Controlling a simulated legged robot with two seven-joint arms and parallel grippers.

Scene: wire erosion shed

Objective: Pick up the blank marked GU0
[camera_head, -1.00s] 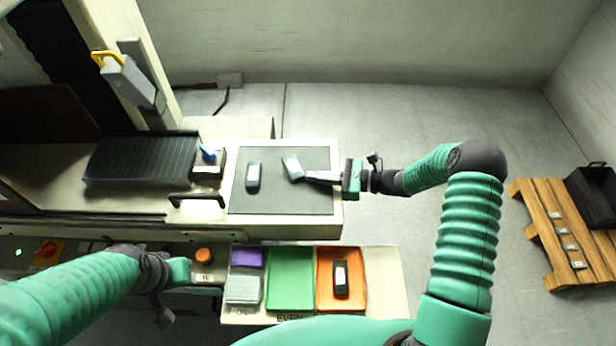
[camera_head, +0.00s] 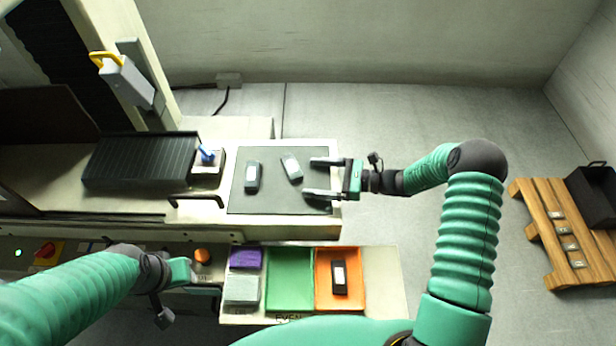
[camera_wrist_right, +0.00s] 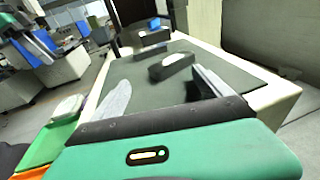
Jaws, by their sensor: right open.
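Two grey blanks with pale labels lie on the dark mat (camera_head: 280,204). The left blank (camera_head: 253,176) is nearly upright in the picture; the right blank (camera_head: 291,167) is tilted. Their markings are too small to read, so I cannot tell which is GU0. My right gripper (camera_head: 309,178) is open and empty, its fingers just right of the tilted blank, pointing left. In the right wrist view a dark blank (camera_wrist_right: 172,66) lies beyond the spread fingers (camera_wrist_right: 160,95). My left gripper (camera_head: 178,271) is at the lower left, away from the blanks; its fingers are unclear.
In front are a green tray (camera_head: 290,306), an orange tray (camera_head: 355,305) holding a dark block (camera_head: 339,278), and smaller purple and grey trays. A blue-knobbed box (camera_head: 207,171) and a handle (camera_head: 196,200) stand left of the mat. A pallet (camera_head: 548,230) is at right.

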